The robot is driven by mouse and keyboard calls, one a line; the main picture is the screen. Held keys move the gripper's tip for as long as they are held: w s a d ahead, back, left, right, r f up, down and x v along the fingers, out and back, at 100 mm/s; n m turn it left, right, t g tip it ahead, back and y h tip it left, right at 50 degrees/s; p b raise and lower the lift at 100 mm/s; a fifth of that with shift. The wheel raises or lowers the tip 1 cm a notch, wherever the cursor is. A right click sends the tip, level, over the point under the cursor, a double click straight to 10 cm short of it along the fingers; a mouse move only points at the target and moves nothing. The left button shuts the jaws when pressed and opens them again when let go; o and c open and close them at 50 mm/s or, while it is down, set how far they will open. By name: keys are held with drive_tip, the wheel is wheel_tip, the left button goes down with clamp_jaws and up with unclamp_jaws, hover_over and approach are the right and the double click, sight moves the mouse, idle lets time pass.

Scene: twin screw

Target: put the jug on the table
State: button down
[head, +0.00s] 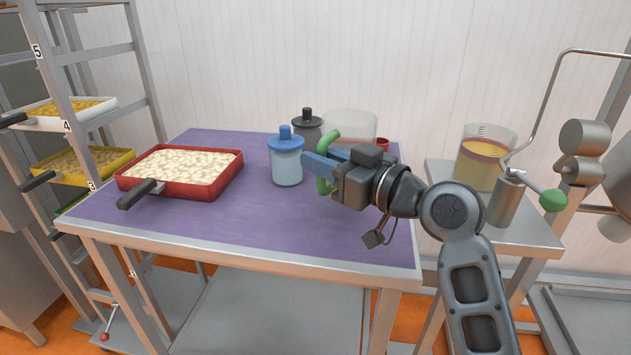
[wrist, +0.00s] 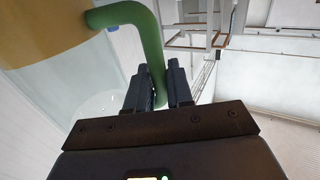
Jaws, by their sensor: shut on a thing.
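The jug (head: 350,122) is a clear, wide vessel with a green handle (head: 328,145), over the back right of the purple-topped table (head: 250,225). My gripper (head: 318,163) is shut on the green handle. In the wrist view the handle (wrist: 150,45) runs down between the two dark fingers of my gripper (wrist: 162,88). A clear wall and a yellow-orange area (wrist: 40,28) show beside the handle there. My gripper and forearm hide the jug's lower part, so I cannot tell whether its base touches the table.
A blue-lidded jar (head: 286,165) and a dark-lidded jar (head: 307,125) stand left of the jug. A red tray (head: 205,188) is at the left. A container of yellow liquid (head: 482,160) stands on the right side table (head: 535,235). The purple table's front middle is clear.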

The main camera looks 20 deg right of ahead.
sight(320, 187)
drive_tip(key=shift+w+a+f, duration=0.1)
drive_tip(key=shift+a+f, duration=0.15)
drive_tip(key=shift+f, duration=0.85)
drive_tip(key=shift+w+a+f, duration=0.1)
drive_tip(key=shift+a+f, duration=0.1)
drive_tip(key=shift+f, duration=0.9)
drive_tip(key=shift+f+b, duration=0.2)
drive_tip(key=shift+b, duration=0.1)
drive_tip(key=c, duration=1)
unclamp_jaws()
drive_tip(key=shift+r, duration=0.15)
drive_tip(key=b+v, duration=0.1)
drive_tip(key=v, duration=1.1)
